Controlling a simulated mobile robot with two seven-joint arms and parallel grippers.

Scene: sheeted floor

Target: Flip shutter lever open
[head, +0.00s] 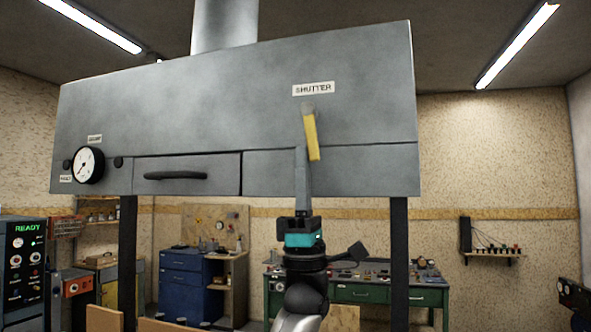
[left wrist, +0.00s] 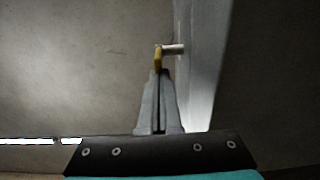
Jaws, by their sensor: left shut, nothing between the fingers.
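The shutter lever (head: 312,137) is a yellow handle on a grey pivot, under a "SHUTTER" label (head: 313,88) on the grey metal hood. It hangs down from the pivot, tilted slightly to the right. My left gripper (head: 300,150) points up from below, its shut fingers just left of the handle in the head view. In the left wrist view, the shut fingertips (left wrist: 160,73) are at the lower end of the yellow lever (left wrist: 158,58); I cannot tell whether they touch it. Nothing is held. My right gripper is not in view.
The grey hood (head: 200,110) stands on dark posts and has a drawer with a dark handle (head: 176,175) and a round gauge (head: 88,165). A blue cabinet (head: 182,285) and a green workbench (head: 365,292) stand behind.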

